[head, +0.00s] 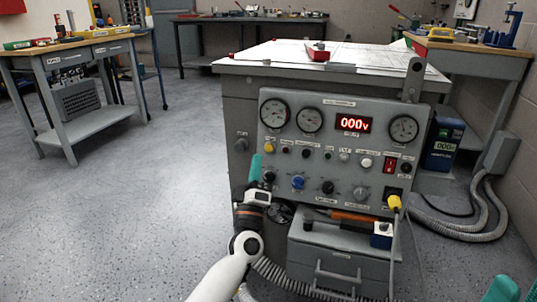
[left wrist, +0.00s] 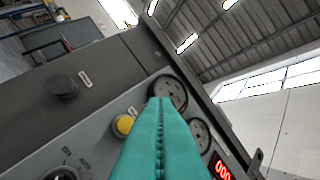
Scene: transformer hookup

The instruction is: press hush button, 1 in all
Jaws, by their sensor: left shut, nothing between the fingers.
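The grey control panel (head: 335,130) carries several small buttons, knobs and switches. Their labels are too small to read, so I cannot tell by label which is the hush button. A yellow button (head: 269,147) sits at the panel's upper left, under the first gauge; it also shows in the left wrist view (left wrist: 124,126). My left gripper (head: 256,160) is shut and empty, its teal fingertips just left of and below the yellow button. In the left wrist view the shut fingers (left wrist: 160,105) hide part of the panel. My right gripper (head: 516,291) shows only as two separate teal fingertips, apart and empty.
A red display (head: 353,124) reads 000v between round gauges. A blue knob (head: 298,182), a red switch (head: 390,166) and a yellow plug (head: 394,202) are on the panel. A drawer box (head: 340,262) stands below. Open floor (head: 130,210) lies left.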

